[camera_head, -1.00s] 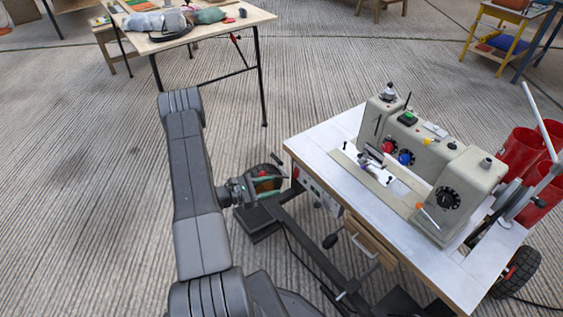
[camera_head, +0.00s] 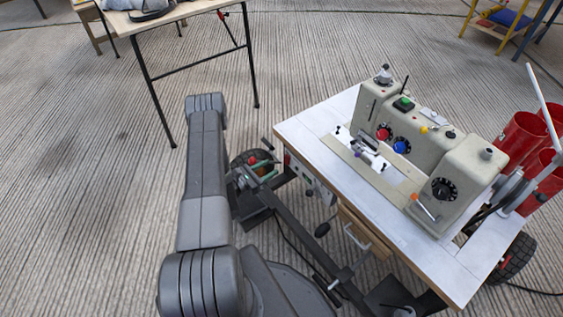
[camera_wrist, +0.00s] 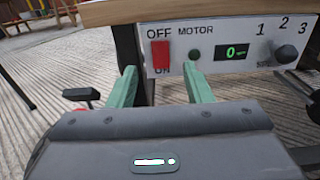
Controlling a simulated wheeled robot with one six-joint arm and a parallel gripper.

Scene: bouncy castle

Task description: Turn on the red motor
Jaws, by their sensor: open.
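The red motor switch (camera_wrist: 160,54) is on a white panel (camera_wrist: 222,64) under the table edge in the wrist view. It sits between the printed words OFF above and ON below. The small round lamp (camera_wrist: 194,53) beside it looks dark, and the display (camera_wrist: 231,52) reads 0. My gripper (camera_wrist: 161,86) is open and empty, its two green fingers pointing at the panel. The switch lies between and a little above the fingertips in the picture, apart from them. In the head view my gripper (camera_head: 262,168) is left of the white-topped machine table (camera_head: 330,150), partly behind my arm.
A grey sewing machine (camera_head: 435,145) stands on the table, with red bins (camera_head: 522,140) at right. A speed knob (camera_wrist: 286,54) is right of the display. A dark lever end (camera_wrist: 78,94) juts out left of my fingers. Another table (camera_head: 170,15) stands behind.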

